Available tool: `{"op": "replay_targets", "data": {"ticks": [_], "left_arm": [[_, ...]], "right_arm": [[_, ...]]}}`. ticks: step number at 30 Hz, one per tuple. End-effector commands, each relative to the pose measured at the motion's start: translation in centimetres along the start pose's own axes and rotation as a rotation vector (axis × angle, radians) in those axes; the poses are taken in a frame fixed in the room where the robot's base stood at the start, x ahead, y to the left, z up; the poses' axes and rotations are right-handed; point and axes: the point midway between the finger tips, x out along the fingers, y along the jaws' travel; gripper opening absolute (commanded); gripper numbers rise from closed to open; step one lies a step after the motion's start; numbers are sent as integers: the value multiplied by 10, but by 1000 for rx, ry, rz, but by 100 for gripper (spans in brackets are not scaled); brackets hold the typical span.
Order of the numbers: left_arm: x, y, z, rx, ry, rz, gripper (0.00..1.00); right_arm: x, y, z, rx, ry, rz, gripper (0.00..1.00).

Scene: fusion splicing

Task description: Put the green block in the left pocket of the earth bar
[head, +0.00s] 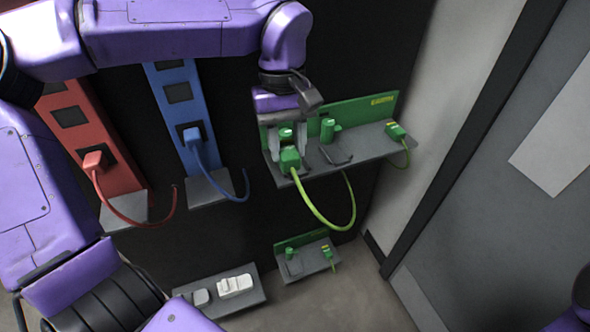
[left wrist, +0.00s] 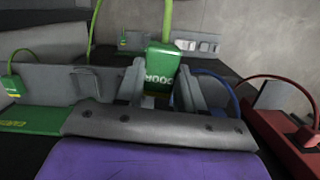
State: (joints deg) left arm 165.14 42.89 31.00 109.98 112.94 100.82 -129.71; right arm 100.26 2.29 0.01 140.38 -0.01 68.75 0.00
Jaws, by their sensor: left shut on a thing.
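The green block (head: 290,160), with a yellow-green cable, is held between the fingers of my left gripper (head: 288,148). The block also shows in the left wrist view (left wrist: 160,66), with white lettering and its cable leading up. The earth bar has a green back plate (head: 360,107) and a grey ledge (head: 372,146). My left gripper is at the left end of the ledge, and the fingers and block hide the left pocket there. I cannot tell whether the block touches the ledge. My right gripper is not in view.
Another green plug (head: 397,132) with a cable sits at the ledge's right end. Blue (head: 178,95) and red (head: 72,118) bars with cabled plugs stand to the left. Below are a small green-backed shelf (head: 308,262) and a grey tray (head: 250,293).

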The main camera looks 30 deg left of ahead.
Motion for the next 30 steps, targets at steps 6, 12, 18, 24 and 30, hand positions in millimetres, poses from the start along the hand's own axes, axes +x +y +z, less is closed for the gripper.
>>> {"op": "replay_targets", "data": {"ticks": [6,12,18,24,30], "left_arm": [[2,3,-12,-107,0,15,6],[18,20,-70,-108,3,11,6],[53,34,-118,-105,2,12,6],[74,40,-140,-103,3,15,6],[105,41,-148,-101,2,14,6]], "right_arm": [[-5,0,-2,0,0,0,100],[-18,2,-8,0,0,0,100],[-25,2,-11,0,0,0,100],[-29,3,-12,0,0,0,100],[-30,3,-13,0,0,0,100]]}}
